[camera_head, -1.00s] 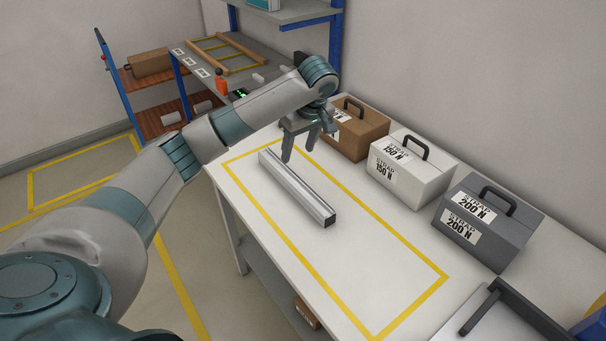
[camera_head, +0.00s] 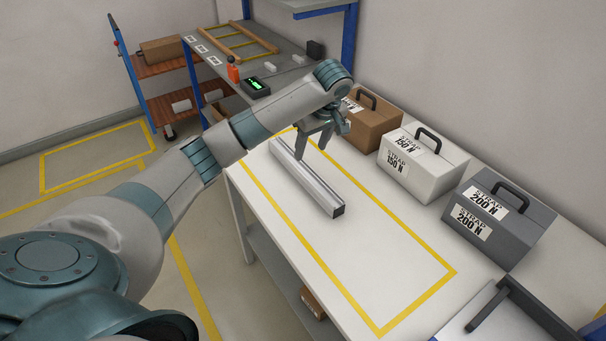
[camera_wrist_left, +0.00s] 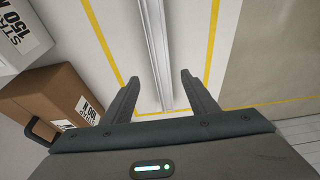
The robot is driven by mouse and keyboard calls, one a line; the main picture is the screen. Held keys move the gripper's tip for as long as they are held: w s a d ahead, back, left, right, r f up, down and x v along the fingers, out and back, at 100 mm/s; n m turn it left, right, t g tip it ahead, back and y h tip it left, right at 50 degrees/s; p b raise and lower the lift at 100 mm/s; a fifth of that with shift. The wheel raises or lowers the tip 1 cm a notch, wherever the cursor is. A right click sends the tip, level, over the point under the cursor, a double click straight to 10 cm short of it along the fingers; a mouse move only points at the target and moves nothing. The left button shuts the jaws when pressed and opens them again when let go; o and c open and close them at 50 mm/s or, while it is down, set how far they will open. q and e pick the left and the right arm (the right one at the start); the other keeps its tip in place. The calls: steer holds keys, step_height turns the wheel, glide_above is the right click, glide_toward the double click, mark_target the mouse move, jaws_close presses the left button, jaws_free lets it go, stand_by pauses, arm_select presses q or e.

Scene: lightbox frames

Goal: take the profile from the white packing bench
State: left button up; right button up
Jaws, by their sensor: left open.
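The profile (camera_head: 312,183), a long silver-grey bar with a dark end face, lies on the white packing bench (camera_head: 385,285) inside a yellow taped outline. My left gripper (camera_head: 313,148) is open and empty above the far part of the profile. In the left wrist view the profile (camera_wrist_left: 156,45) runs up the picture, and its near end lies between the two spread fingers of the left gripper (camera_wrist_left: 158,88). No contact shows. My right gripper is not in view.
A brown box (camera_head: 372,128), a white box (camera_head: 420,170) and a grey box (camera_head: 490,225), all with handles, stand along the wall side. A grey table with a wooden frame (camera_head: 232,45) stands behind.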

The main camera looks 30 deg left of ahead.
arm_select(q)
steer(key=p, duration=0.2)
glide_above(303, 167)
steer(key=d, duration=0.2)
steer(key=f, duration=0.5)
steer(key=shift+s+f, duration=0.1)
steer(key=shift+s, duration=0.3)
steer(key=shift+w+a+f, duration=0.15)
steer(key=shift+f, duration=0.5)
steer(key=shift+a+f, duration=0.2)
steer(key=shift+f, duration=0.1)
steer(key=p+x, duration=0.2)
steer(key=x, duration=0.1)
steer(key=shift+a, duration=0.15)
steer(key=shift+a+f, duration=0.15)
steer(key=shift+f, duration=0.55)
steer(key=shift+c, duration=0.3)
steer(key=shift+w, duration=0.1)
jaws_close()
